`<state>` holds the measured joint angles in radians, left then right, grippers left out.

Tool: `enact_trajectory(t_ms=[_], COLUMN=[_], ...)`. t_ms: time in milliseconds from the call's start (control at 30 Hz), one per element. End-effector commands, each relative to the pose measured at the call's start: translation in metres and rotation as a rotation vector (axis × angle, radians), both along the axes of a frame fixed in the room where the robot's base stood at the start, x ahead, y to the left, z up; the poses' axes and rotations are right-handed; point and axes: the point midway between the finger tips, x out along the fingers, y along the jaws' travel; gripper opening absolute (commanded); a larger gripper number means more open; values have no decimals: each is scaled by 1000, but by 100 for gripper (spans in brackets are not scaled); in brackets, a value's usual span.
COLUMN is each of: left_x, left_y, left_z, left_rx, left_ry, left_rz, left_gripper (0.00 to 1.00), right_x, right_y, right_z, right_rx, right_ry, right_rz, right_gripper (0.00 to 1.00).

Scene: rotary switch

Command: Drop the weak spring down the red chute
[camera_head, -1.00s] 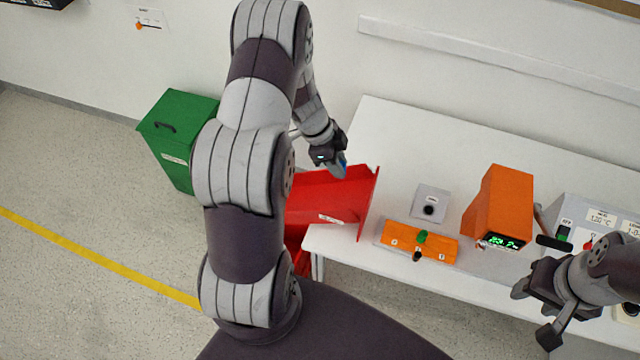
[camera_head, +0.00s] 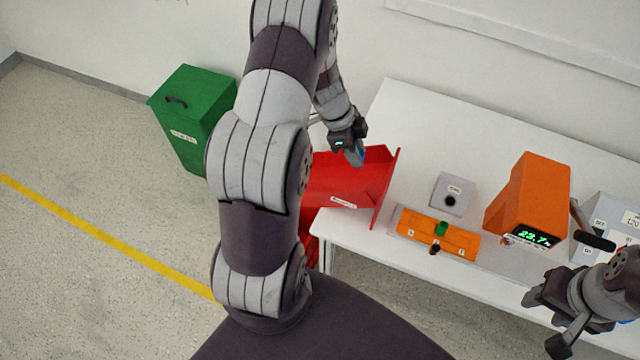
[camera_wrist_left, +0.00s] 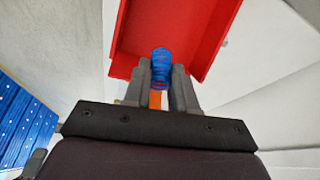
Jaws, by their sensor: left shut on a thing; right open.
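My left gripper (camera_wrist_left: 160,85) is shut on a blue coiled spring (camera_wrist_left: 161,62), with orange showing below it between the fingers. The wrist view shows the red chute floor (camera_wrist_left: 175,25) behind the spring. I cannot tell from its looks whether this spring is the weak one. My right gripper (camera_head: 541,322) is open and empty at the table's front right.
The white table (camera_head: 430,120) holds an orange bar (camera_head: 410,225) with a green piece (camera_head: 441,229), a grey block with a dark knob (camera_head: 450,200), and an orange box with a green-lit display (camera_head: 530,195). A green bin (camera_head: 205,110) stands left on the floor.

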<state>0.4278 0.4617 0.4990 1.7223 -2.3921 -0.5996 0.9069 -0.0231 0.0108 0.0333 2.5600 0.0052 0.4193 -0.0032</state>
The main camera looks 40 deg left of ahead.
Motion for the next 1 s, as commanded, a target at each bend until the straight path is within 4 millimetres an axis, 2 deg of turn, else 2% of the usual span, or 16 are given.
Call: enact_trajectory(t_ms=[33, 67, 133, 467, 567, 800, 1000], left_x=[0, 0, 0, 0, -2, -11, -17], left_y=[0, 0, 0, 2, 8, 31, 43], left_z=[1, 1, 1, 4, 19, 78, 110], left_rx=[0, 0, 0, 1, 2, 3, 0], left_ry=[0, 0, 0, -2, -3, -5, 0], left_rz=[0, 0, 0, 1, 2, 2, 1], left_gripper=[0, 32, 55, 56, 56, 56, 56], right_x=[0, 0, 0, 0, 0, 0, 0], right_y=[0, 0, 0, 0, 0, 0, 0], right_z=[1, 1, 1, 1, 1, -1, -4], right_rx=[0, 0, 0, 0, 0, 0, 0], right_ry=[0, 0, 0, 0, 0, 0, 0], right_rz=[0, 0, 0, 0, 0, 0, 0], right_gripper=[48, 48, 48, 48, 48, 48, 48])
